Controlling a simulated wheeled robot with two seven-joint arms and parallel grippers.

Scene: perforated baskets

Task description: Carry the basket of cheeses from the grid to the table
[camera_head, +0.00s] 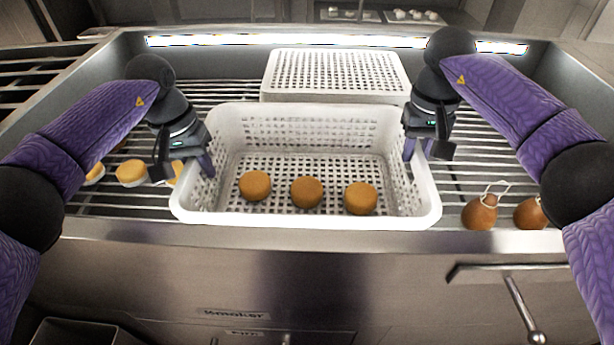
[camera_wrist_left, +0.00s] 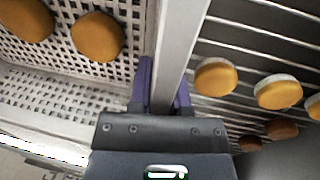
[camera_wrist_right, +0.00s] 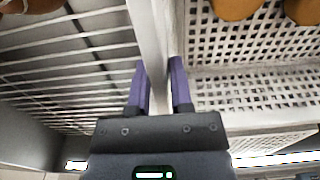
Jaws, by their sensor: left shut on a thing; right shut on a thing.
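The white perforated basket (camera_head: 305,218) stands on or just over the metal grid (camera_head: 90,205), and I cannot tell if it touches. Three round orange-brown cheeses (camera_head: 307,191) lie in a row on its floor. My left gripper (camera_head: 207,165) is shut on the basket's left rim; in the left wrist view its fingers straddle the rim (camera_wrist_left: 178,60). My right gripper (camera_head: 412,150) is shut on the right rim; in the right wrist view its fingers stand on either side of the rim (camera_wrist_right: 152,40). The table is not identifiable in view.
Another white perforated basket (camera_head: 335,75), upside down or lidded, sits behind. Several orange and white cheeses (camera_head: 131,173) lie on the grid at left. Two brown pear-shaped cheeses with strings (camera_head: 480,212) lie at right. A steel front edge (camera_head: 300,240) runs before the basket.

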